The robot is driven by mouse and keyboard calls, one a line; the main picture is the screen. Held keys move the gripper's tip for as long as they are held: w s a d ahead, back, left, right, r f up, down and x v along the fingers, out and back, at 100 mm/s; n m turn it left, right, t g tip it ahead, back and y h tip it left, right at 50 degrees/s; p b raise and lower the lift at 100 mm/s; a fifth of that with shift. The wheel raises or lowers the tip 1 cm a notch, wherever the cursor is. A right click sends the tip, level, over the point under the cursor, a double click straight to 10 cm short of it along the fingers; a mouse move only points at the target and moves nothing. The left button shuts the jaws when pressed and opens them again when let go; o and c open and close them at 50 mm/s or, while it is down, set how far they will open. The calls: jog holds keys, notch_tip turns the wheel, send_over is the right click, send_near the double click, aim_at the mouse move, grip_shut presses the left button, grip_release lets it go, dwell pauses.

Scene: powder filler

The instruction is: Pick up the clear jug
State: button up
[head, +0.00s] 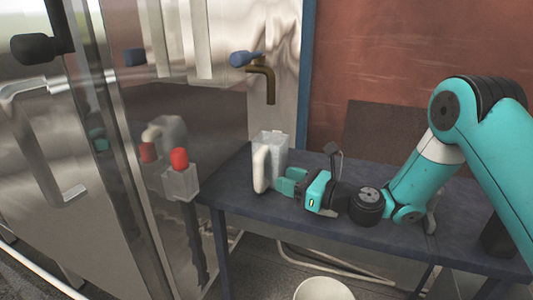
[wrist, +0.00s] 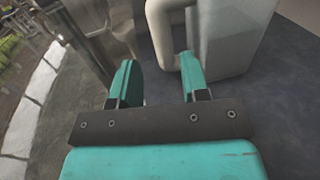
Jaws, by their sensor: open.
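The clear jug (head: 271,148) stands upright on the dark table, below the brown tap. Its pale handle (head: 261,168) faces my gripper's side. My gripper (head: 287,183) is open and low over the table, close to the handle. In the wrist view the jug body (wrist: 228,38) is at the upper right and the handle (wrist: 160,30) is at top centre. My two teal fingers (wrist: 160,80) are apart there. The right fingertip is right by the lower end of the handle; I cannot tell whether they touch. Nothing is held.
The dark table (head: 330,225) has bare surface around the jug. A steel machine (head: 215,110) stands at the left, with a red button on a box (head: 180,180) near the table's left end. A brown tap (head: 268,80) hangs above the jug. A white bucket (head: 322,289) is on the floor.

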aim_at(263, 171)
jog(key=shift+w+a+r+p, duration=0.4)
jog(key=shift+w+a+p, duration=0.3)
jog(key=shift+p, duration=2)
jog(key=a+p, duration=0.1)
jog(key=p, duration=0.2)
jog(key=shift+f+p, duration=0.1)
jog(key=shift+p, duration=0.3)
jog(key=shift+w+a+f, duration=0.2)
jog(key=shift+w+a, duration=0.1)
jog(key=shift+a, duration=0.25)
jog(key=shift+w+a+f, duration=0.15)
jog(key=shift+w+a, duration=0.15)
jog(key=shift+a, duration=0.2)
jog(key=p+x, duration=0.2)
jog(key=x, duration=0.2)
jog(key=shift+w+a, duration=0.2)
jog(key=shift+a, duration=0.15)
jog(key=shift+w+a+f, duration=0.1)
jog(key=shift+w+a, duration=0.05)
jog(key=shift+w, duration=0.05)
jog(key=shift+c, duration=0.4)
grip_shut()
